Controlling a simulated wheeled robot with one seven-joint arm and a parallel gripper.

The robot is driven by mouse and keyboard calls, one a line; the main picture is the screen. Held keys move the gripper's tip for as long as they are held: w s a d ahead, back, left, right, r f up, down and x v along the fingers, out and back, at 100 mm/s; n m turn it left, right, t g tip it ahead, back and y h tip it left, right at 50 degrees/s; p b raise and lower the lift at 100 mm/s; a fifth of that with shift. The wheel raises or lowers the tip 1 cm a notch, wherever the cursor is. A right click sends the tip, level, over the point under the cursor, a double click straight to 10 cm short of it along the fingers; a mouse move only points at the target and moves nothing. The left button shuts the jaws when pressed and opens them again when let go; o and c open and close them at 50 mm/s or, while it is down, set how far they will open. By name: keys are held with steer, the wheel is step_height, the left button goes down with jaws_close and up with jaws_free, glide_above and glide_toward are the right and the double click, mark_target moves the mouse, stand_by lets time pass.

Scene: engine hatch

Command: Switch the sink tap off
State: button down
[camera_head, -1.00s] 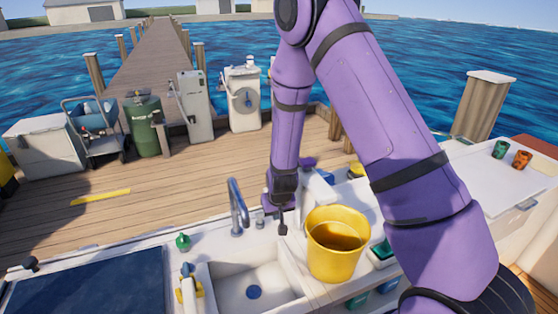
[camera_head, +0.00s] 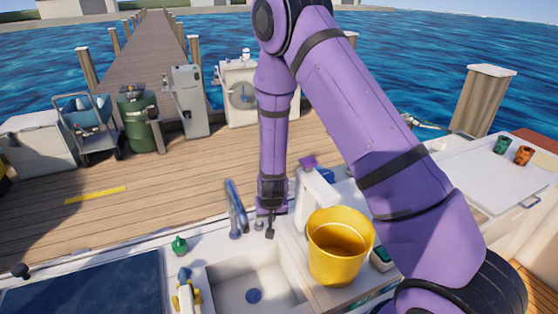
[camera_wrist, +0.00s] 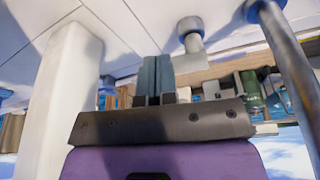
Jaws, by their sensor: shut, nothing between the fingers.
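The sink tap (camera_head: 237,210) is a grey curved spout standing behind the white sink (camera_head: 226,286). In the wrist view its grey pipe (camera_wrist: 290,60) rises at the right, and a short grey knob or lever (camera_wrist: 190,32) shows near the top. My gripper (camera_head: 270,232) points down just right of the tap, behind the sink's far edge. In the wrist view its fingers (camera_wrist: 157,75) are together and empty, with a visible gap to the grey knob. I cannot tell whether water is running.
A yellow bucket (camera_head: 340,250) stands right of the sink, close to my arm. A white post-like fixture (camera_head: 314,186) stands just right of my gripper and shows at the left in the wrist view (camera_wrist: 62,95). A green bottle (camera_head: 180,246) stands left of the tap.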

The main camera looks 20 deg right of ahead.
steer(key=shift+s+a+m, duration=0.15)
steer(key=shift+a+m, duration=0.05)
steer(key=shift+m, duration=0.1)
steer(key=s, duration=0.2)
steer(key=s+a+r, duration=0.1)
steer(key=shift+s+a, duration=0.1)
steer(key=shift+s, duration=0.3)
steer(key=s+r+n+y, duration=0.1)
steer(key=s+r, duration=0.2)
steer(key=r, duration=1)
steer(key=s+r+y, duration=0.2)
steer(key=s+r, duration=0.1)
steer(key=r, duration=1)
steer(key=w+d+f+n, duration=0.1)
steer(key=w+f, duration=0.1)
steer(key=f, duration=0.6)
steer(key=w+d+f+n+h, duration=0.1)
steer(key=w+d+f, duration=0.1)
steer(key=f, duration=0.7)
steer(key=w+d+f+h, duration=0.1)
steer(key=w+f, duration=0.1)
steer(key=f, duration=0.7)
steer(key=shift+d+f+n, duration=0.2)
steer(key=shift+f+n, duration=0.05)
steer(key=shift+n, duration=0.15)
steer(key=shift+w+f, duration=0.15)
steer(key=shift+w, duration=1.1)
steer(key=shift+w+f, duration=0.15)
steer(key=shift+w, duration=0.7)
